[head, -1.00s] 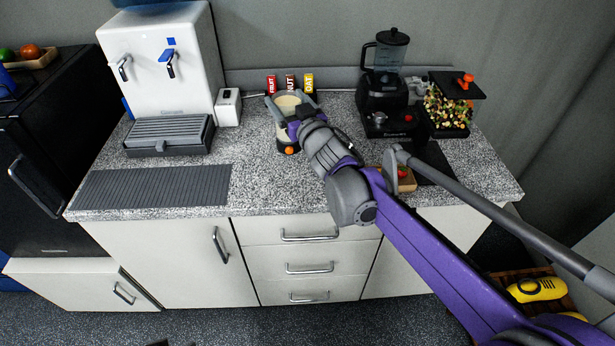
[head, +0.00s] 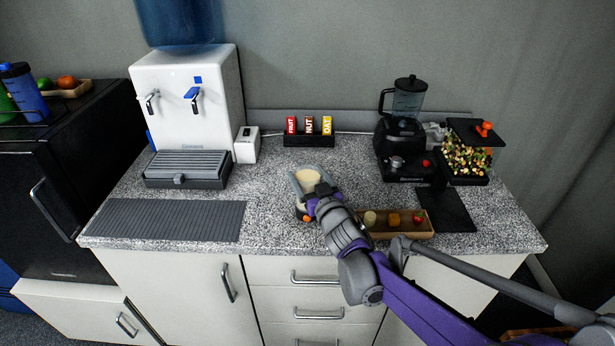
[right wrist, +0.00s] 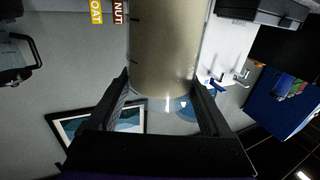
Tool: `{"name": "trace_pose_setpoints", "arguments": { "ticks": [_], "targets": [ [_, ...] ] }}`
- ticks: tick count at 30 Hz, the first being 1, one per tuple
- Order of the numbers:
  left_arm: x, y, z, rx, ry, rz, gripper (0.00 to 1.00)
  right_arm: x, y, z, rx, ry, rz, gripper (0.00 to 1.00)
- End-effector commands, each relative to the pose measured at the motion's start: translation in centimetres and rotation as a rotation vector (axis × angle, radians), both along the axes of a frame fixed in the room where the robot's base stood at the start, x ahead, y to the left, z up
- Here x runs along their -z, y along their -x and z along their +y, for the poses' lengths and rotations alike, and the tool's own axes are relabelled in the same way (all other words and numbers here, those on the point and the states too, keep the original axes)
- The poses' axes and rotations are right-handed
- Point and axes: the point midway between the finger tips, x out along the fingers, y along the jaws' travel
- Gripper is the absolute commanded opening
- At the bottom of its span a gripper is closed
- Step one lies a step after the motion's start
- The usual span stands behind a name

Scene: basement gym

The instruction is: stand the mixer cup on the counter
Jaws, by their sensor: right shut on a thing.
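The mixer cup (head: 308,179) shows in the head view as a cream-coloured round shape with grey around it and a small orange part low at its front. It is over the middle of the speckled counter (head: 270,215); I cannot tell whether its base touches. My right gripper (head: 318,194) is shut on it from the front right and hides part of its side. In the right wrist view the cup is a tan cylinder (right wrist: 166,50) between the two dark fingers (right wrist: 165,100). My left gripper is not in view.
A water dispenser (head: 188,110) and ribbed mat (head: 165,220) are on the left. A bar rack (head: 308,141) stands behind the cup. A wooden tray (head: 425,221), blender (head: 402,135) and bin of scraps (head: 467,158) are to the right. Bare counter lies left of the cup.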

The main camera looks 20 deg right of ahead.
Motion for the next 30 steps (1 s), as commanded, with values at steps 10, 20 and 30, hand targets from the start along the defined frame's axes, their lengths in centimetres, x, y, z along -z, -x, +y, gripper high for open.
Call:
{"name": "trace_pose_setpoints", "arguments": {
  "ticks": [10, 20, 30],
  "targets": [
    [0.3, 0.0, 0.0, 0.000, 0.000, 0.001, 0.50, 0.3, 0.0, 0.0, -0.001, 0.000, -0.001, 0.00],
    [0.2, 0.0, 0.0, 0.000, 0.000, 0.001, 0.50, 0.2, 0.0, 0.0, 0.000, 0.000, 0.000, 1.00],
    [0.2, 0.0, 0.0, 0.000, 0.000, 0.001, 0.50, 0.0, 4.4, -0.6, 0.001, 0.001, 0.000, 1.00]
  ]
}}
